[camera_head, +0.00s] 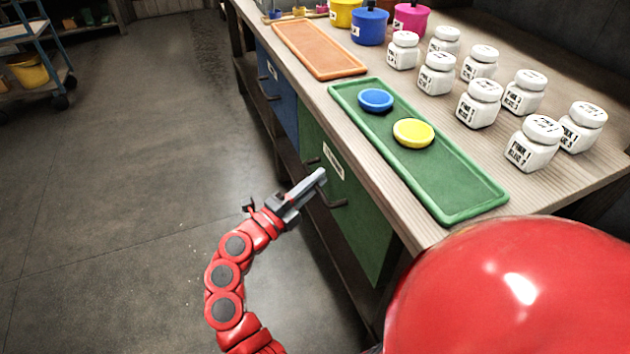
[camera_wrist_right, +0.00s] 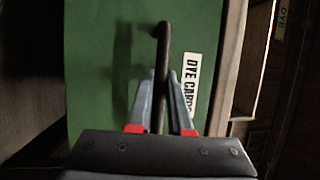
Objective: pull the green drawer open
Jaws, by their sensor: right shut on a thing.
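The green drawer (camera_head: 352,222) is in the front of the workbench and has a dark bar handle (camera_head: 337,204) and a white label. Its front looks about level with the bench front in the head view. My right gripper (camera_head: 319,180) is at this handle. In the right wrist view my right gripper (camera_wrist_right: 161,98) has its two fingers on either side of the handle bar (camera_wrist_right: 162,55), shut on it. The label (camera_wrist_right: 190,82) on the green front (camera_wrist_right: 90,70) reads "DYE CARDS", its end hidden by a finger. My left gripper is not in view.
A blue drawer (camera_head: 277,92) with its own handle is farther along the bench. On top are an orange tray (camera_head: 318,50), a green tray (camera_head: 455,185) with blue and yellow discs, several white jars (camera_head: 480,103) and coloured pots. The floor (camera_head: 130,180) beside the bench is clear.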

